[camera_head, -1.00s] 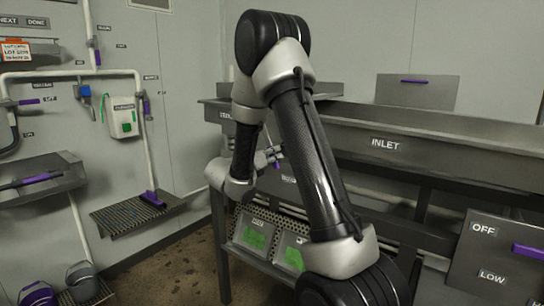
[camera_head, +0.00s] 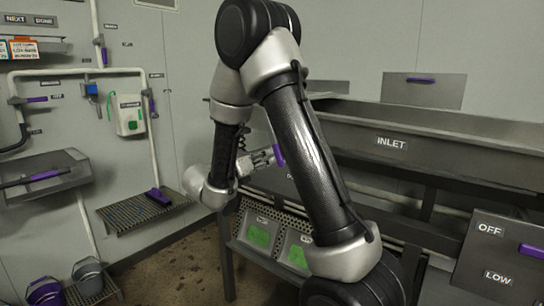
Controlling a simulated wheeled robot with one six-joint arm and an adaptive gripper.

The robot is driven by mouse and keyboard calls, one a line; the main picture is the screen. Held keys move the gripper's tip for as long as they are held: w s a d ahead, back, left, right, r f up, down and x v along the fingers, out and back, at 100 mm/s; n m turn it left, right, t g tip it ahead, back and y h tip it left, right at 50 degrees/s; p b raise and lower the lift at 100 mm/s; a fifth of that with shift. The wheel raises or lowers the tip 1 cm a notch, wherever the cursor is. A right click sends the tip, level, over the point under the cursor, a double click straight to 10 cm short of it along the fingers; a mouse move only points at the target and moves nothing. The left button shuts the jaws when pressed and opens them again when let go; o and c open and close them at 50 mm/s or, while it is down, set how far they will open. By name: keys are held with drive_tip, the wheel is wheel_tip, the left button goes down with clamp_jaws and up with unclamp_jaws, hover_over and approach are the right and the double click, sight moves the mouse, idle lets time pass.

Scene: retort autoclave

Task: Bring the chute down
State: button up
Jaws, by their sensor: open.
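My gripper (camera_head: 273,156) is open in the head view, left of my forearm and in front of the long grey metal trough. A purple handle (camera_head: 279,155) shows right at its fingertips. I cannot tell whether the fingers touch it or are around it. No part in view is clearly labelled as the chute. What the purple handle is fixed to is hidden behind my arm. The grey trough (camera_head: 450,152) marked INLET runs to the right behind my arm.
A grey panel with a purple handle (camera_head: 421,80) stands behind the trough. An OFF/LOW panel (camera_head: 495,262) is at the lower right. Trays with green contents (camera_head: 258,236) sit below my gripper. A grated shelf (camera_head: 135,213) and buckets (camera_head: 88,275) are at the left.

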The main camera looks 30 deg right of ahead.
drive_tip(key=shift+v, duration=1.55)
drive_tip(key=s+d+f+m+g+y, duration=0.25)
drive_tip(key=s+m+g+y, duration=0.2)
drive_tip(key=s+m, duration=0.4)
drive_tip(key=s+d+f+m+g+y, duration=0.1)
drive_tip(key=s+f+m+g+y, duration=0.3)
drive_tip(key=s+m, duration=0.45)
drive_tip(key=s+a+r+m+t+y, duration=0.6)
drive_tip(key=s+a+r+m+y, duration=0.1)
drive_tip(key=s, duration=0.5)
wheel_tip(320, 180, up, 2)
drive_tip(key=m+y, duration=0.1)
drive_tip(key=m, duration=0.1)
drive_tip(key=shift+r+m+t, duration=0.15)
drive_tip(key=shift+m+t, duration=0.2)
drive_tip(key=shift+m, duration=0.05)
